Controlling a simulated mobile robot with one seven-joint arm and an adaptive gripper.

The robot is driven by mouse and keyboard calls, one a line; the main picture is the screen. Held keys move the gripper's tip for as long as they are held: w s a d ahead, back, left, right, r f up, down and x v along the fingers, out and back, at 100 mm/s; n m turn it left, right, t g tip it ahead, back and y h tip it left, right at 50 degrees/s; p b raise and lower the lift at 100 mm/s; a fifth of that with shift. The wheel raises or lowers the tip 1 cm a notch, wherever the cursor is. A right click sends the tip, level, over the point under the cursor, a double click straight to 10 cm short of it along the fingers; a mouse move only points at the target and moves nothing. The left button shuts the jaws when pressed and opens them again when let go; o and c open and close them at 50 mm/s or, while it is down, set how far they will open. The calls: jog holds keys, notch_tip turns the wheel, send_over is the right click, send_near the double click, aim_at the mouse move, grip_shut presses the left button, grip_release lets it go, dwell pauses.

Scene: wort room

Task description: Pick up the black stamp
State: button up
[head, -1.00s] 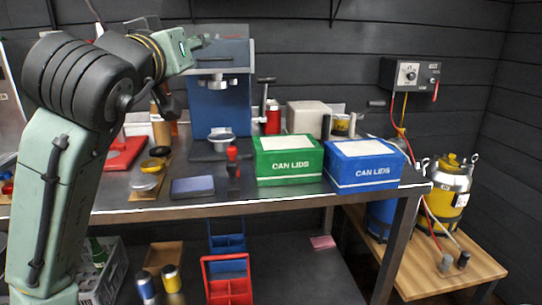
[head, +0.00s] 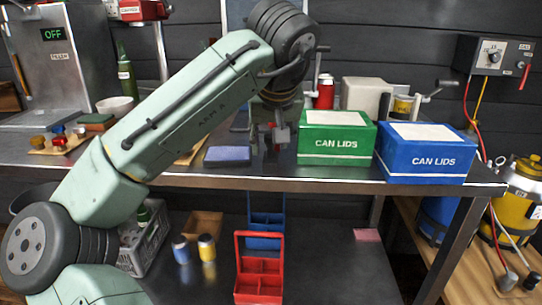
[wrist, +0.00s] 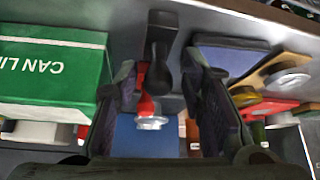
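The black stamp (wrist: 161,38) shows in the wrist view, at the top between my fingertips. It has a wide dark block and a narrower handle with a rounded end. My gripper (wrist: 160,82) is open, with one finger on each side of the handle end, and no clear contact shows. In the head view my gripper (head: 272,140) hangs over the bench just left of the green box, and my arm and fingers largely hide the stamp there. A red-handled item (wrist: 145,103) stands just behind the stamp in the wrist view.
The green can-lids box (head: 337,138) is close beside my gripper, with the blue can-lids box (head: 424,152) farther right. A flat dark blue pad (head: 228,155) lies left of the gripper. The bench front edge (head: 330,184) is near. A red caddy (head: 259,270) sits below.

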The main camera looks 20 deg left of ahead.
aim_at(270, 147)
jog(key=x, duration=0.2)
jog(key=w+x, duration=0.1)
jog(key=x, duration=0.2)
jog(key=shift+s+r+p, duration=0.1)
jog(key=shift+r+p, duration=0.2)
jog(key=shift+c, duration=0.4)
grip_shut()
